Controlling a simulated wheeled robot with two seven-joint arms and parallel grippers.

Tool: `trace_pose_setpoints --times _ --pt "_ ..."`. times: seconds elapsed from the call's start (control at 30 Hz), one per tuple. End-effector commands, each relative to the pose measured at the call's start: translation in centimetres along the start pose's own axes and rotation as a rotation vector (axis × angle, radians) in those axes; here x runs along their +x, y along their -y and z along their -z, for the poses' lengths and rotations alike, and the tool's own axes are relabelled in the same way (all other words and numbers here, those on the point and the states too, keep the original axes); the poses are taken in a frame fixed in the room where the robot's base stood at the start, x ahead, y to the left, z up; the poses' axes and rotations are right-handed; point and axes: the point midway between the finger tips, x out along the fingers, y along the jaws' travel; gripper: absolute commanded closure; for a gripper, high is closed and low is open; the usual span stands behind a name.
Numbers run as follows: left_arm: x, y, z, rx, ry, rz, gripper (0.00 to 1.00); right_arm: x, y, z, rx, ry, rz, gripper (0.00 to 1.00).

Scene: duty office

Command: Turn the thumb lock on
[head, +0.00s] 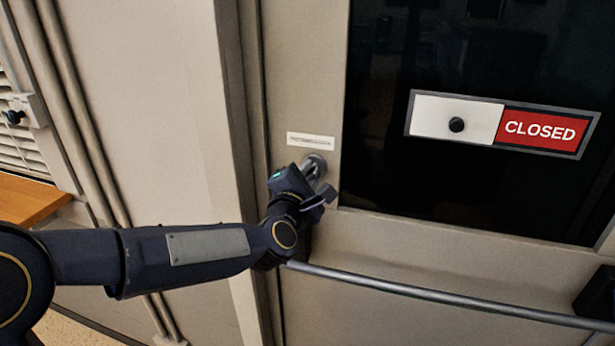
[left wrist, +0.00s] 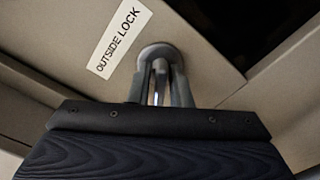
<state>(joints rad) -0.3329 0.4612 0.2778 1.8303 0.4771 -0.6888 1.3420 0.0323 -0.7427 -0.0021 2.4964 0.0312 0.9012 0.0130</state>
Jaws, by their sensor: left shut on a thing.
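The thumb lock (head: 314,163) is a round grey metal fitting on the beige door, at the left of its dark window. In the left wrist view its round base (left wrist: 160,54) shows at the top centre, with the turn piece between my fingers. My left gripper (head: 318,180) is at the lock, shut on its turn piece. The fingers also show in the left wrist view (left wrist: 161,88), one on each side of the turn piece. They hide part of it, so its exact angle is hard to tell. My right gripper is not in view.
A label (left wrist: 120,40) reading "OUTSIDE LOCK" is above the lock. A sliding sign (head: 545,130) reading "CLOSED" is on the dark window (head: 430,190). A metal push bar (head: 430,295) crosses the door below my gripper. A wooden surface (head: 30,198) is at far left.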

Motion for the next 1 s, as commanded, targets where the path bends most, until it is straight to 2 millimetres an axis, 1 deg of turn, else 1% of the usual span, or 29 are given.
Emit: trace_pose_setpoints --times 0.03,0.1,0.4,0.47,0.6,0.73,0.8,0.97,1.0 --pt "-0.02 0.02 -0.07 0.056 0.000 0.002 1.00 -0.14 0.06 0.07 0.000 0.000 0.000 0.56" --pt "-0.02 0.06 -0.04 0.103 0.000 0.002 1.00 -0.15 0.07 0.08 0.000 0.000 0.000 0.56" --pt "-0.02 0.08 -0.05 0.137 0.001 0.002 1.00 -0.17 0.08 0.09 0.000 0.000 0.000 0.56" --pt "-0.03 0.05 -0.10 0.207 0.001 0.003 1.00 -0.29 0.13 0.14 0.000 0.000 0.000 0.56" --pt "-0.04 0.02 -0.14 0.456 0.002 0.004 1.00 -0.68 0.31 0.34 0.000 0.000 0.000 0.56" --pt "-0.03 0.11 -0.07 0.607 0.001 0.004 1.00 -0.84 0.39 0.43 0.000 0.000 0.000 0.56" --pt "-0.03 0.14 -0.02 0.633 0.001 0.004 1.00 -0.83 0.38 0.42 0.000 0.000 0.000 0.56" --pt "-0.03 0.16 0.02 0.632 0.001 0.004 1.00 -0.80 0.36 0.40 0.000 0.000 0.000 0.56" --pt "-0.03 0.16 0.02 0.632 0.001 0.004 0.77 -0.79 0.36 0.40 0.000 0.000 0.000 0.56"
